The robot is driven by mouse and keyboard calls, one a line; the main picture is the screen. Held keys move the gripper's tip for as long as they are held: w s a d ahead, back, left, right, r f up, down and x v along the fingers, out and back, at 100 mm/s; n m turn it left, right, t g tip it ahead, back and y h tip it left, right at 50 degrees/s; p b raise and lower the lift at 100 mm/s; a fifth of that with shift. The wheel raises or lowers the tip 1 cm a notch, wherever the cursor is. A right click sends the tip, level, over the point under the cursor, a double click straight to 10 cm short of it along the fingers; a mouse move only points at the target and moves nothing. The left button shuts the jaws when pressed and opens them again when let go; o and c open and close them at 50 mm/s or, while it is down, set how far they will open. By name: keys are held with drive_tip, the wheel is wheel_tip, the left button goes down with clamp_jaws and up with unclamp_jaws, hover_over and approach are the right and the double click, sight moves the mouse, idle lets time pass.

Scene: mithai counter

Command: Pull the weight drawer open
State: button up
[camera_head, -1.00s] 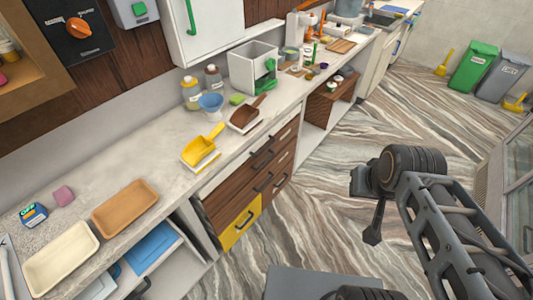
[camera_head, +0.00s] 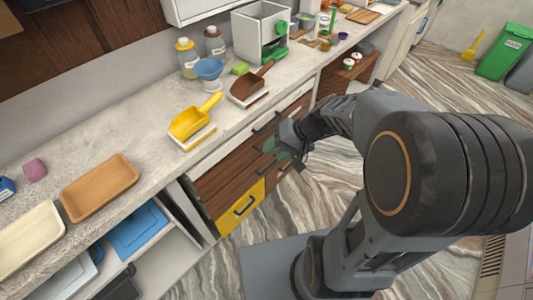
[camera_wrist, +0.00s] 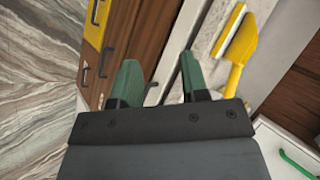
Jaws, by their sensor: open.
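The drawer unit under the counter has dark brown wooden fronts (camera_head: 222,187) with dark bar handles and a yellow drawer front (camera_head: 241,212) at its lower left. All fronts look shut. I cannot tell from any label which is the weight drawer. My gripper (camera_head: 277,149) is open, with green fingers close in front of the upper wooden fronts. In the wrist view, my gripper (camera_wrist: 158,75) points at a brown front (camera_wrist: 143,35), and a dark handle shows partly between the fingers. The yellow front (camera_wrist: 96,22) shows at upper left. Contact cannot be told.
On the counter (camera_head: 130,138) above stand a yellow scoop (camera_head: 190,122), a brown scoop (camera_head: 247,86), a blue bowl (camera_head: 209,69) and a white box dispenser (camera_head: 260,28). An open shelf with a blue item (camera_head: 137,230) lies left of the drawers. Floor is free in front.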

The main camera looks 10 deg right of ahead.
drive_tip(key=w+d+f+m+t+b, duration=0.3)
drive_tip(key=w+d+f+t+b, duration=0.15)
drive_tip(key=f, duration=0.35)
drive_tip(key=w+d+f+m+t+y+b, duration=0.1)
drive_tip(key=w+d+f+m+t+b, duration=0.2)
drive_tip(key=w+f, duration=0.35)
drive_tip(key=w+d+f+m+t+b, duration=0.2)
drive_tip(key=w+d+f+t+b, duration=0.1)
drive_tip(key=f, duration=0.6)
drive_tip(key=shift+m, duration=0.3)
drive_tip(key=shift+x, duration=6.4)
drive_tip(key=shift+w+d+r, duration=0.15)
drive_tip(key=shift+d, duration=0.05)
drive_tip(key=shift+c, duration=0.4)
clamp_jaws()
